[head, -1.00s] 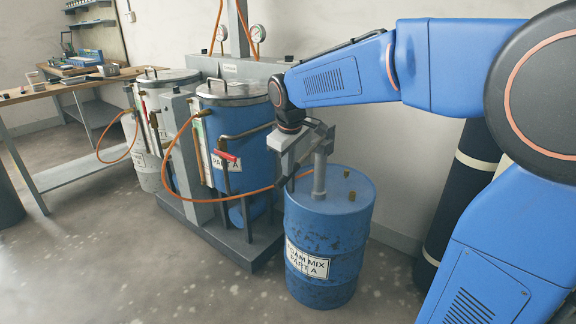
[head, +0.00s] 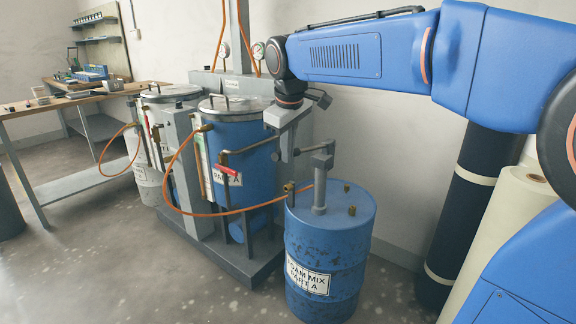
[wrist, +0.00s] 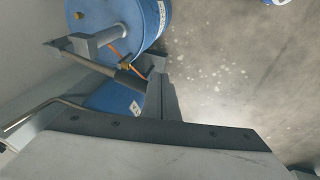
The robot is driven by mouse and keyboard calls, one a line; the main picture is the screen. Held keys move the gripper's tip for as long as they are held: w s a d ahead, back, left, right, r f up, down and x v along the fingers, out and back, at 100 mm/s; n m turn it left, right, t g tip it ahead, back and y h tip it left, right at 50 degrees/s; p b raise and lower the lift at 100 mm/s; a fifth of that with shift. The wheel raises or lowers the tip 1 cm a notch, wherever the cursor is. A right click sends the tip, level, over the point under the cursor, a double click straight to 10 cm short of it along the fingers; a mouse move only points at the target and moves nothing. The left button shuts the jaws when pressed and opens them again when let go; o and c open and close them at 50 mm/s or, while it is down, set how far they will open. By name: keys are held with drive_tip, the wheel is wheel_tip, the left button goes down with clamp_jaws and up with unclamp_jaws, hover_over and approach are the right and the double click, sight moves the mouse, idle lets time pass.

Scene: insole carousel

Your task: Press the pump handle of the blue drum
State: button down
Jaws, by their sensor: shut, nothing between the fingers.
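The blue drum (head: 328,248) stands upright on the floor, with a "FOAM MIX PART A" label on its side. It also shows at the top of the wrist view (wrist: 112,14). A grey pump post (head: 320,188) rises from its lid. The pump handle (head: 308,149) reaches left from the post's top, roughly level. In the wrist view a dark bar with a thicker grip (wrist: 128,78) runs toward my fingers. My gripper (head: 287,154) is shut and empty, pointing down at the handle's left end. I cannot tell whether they touch.
A blue tank labelled "PART A" (head: 238,165) stands left of the drum on a grey base (head: 250,262). An orange hose (head: 235,213) runs between them. Dark and pale rolls stand at right by the wall. A workbench (head: 75,103) is at far left; open floor lies in front.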

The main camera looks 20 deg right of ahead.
drive_tip(key=shift+v, duration=1)
drive_tip(key=s+d+f+m, duration=0.3)
drive_tip(key=s+f, duration=0.7)
drive_tip(key=s, duration=0.4)
drive_tip(key=s+d+f+m+t, duration=0.1)
drive_tip(key=s+d+f+m, duration=0.3)
drive_tip(key=s+f, duration=0.6)
drive_tip(key=s+d, duration=0.1)
drive_tip(key=s, duration=0.3)
drive_tip(key=shift+s+d+y, duration=0.2)
drive_tip(key=shift+d+y, duration=0.1)
drive_tip(key=shift+d, duration=0.1)
